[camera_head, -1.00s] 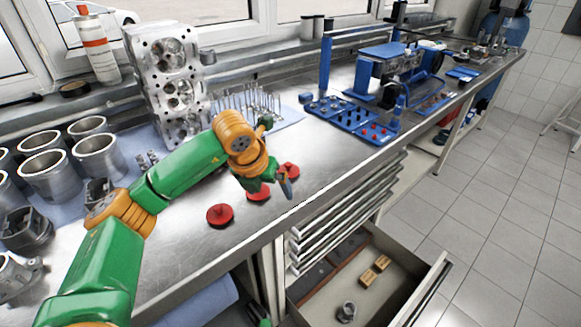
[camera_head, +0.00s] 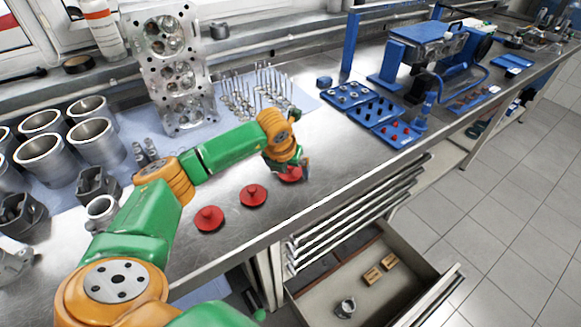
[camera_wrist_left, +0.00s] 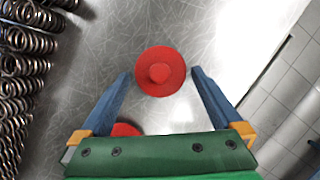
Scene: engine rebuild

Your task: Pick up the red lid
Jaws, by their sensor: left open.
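Three red lids lie in a row on the metal bench: a near one (camera_head: 209,219), a middle one (camera_head: 253,196) and a far one (camera_head: 290,175). My left gripper (camera_head: 304,168) is over the far lid and partly hides it. In the left wrist view a red lid (camera_wrist_left: 160,72) with a round knob lies ahead, between the tips of my open left gripper (camera_wrist_left: 160,76). The fingers appear apart from it. Part of another red lid (camera_wrist_left: 124,130) shows behind the gripper's palm. My right gripper is not in view.
Springs (camera_wrist_left: 24,60) and valves (camera_head: 255,95) stand left of the lids. A cylinder head (camera_head: 172,75) and metal cylinders (camera_head: 96,141) are at the back left. Blue trays (camera_head: 374,112) lie beyond. An open drawer (camera_head: 318,300) juts out below the bench's front edge.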

